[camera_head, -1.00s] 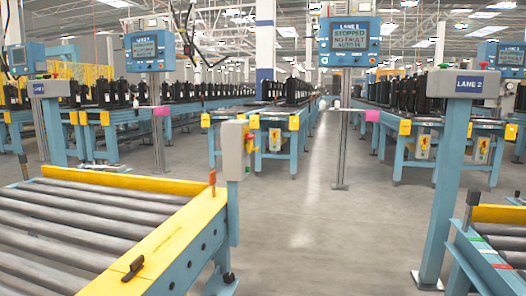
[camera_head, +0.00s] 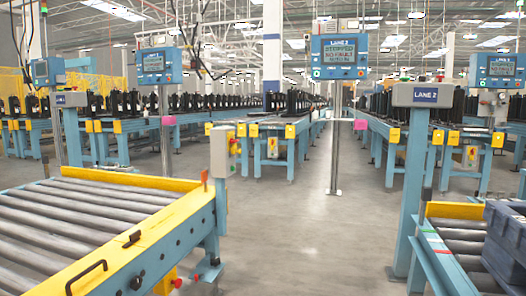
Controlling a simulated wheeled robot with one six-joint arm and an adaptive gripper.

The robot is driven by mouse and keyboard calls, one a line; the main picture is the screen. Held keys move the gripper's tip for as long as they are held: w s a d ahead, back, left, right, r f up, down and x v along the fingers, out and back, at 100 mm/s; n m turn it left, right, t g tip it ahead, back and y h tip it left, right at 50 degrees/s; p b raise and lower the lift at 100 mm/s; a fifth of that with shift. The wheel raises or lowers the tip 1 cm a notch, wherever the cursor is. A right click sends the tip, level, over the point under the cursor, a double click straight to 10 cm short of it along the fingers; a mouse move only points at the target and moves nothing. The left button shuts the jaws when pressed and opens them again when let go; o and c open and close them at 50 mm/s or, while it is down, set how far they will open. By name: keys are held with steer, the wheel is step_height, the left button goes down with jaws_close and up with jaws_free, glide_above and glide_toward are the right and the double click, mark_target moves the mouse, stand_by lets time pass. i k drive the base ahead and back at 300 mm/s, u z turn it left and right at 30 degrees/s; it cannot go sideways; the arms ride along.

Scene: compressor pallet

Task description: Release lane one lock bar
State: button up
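A roller conveyor (camera_head: 165,245) with a yellow-topped side rail stands at the left. On this rail are a small black latch-like piece (camera_head: 131,239) and a black loop handle (camera_head: 87,277). A short upright orange-red piece (camera_head: 205,177) stands at the rail's far corner. I cannot tell which of these, if any, is the lane one lock bar. No lane one sign is readable on this conveyor. My gripper is not in view.
A blue post with a LANE 2 sign (camera_head: 425,95) stands at the right, beside a second roller conveyor (camera_head: 440,262) bearing a dark blue crate (camera_head: 506,240). A grey control box (camera_head: 222,152) stands at the left conveyor's corner. Open floor (camera_head: 300,240) lies between.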

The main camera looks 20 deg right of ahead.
mark_target(233, 149)
steer(key=z, duration=0.65)
steer(key=i, duration=2.45)
steer(key=u, duration=0.55)
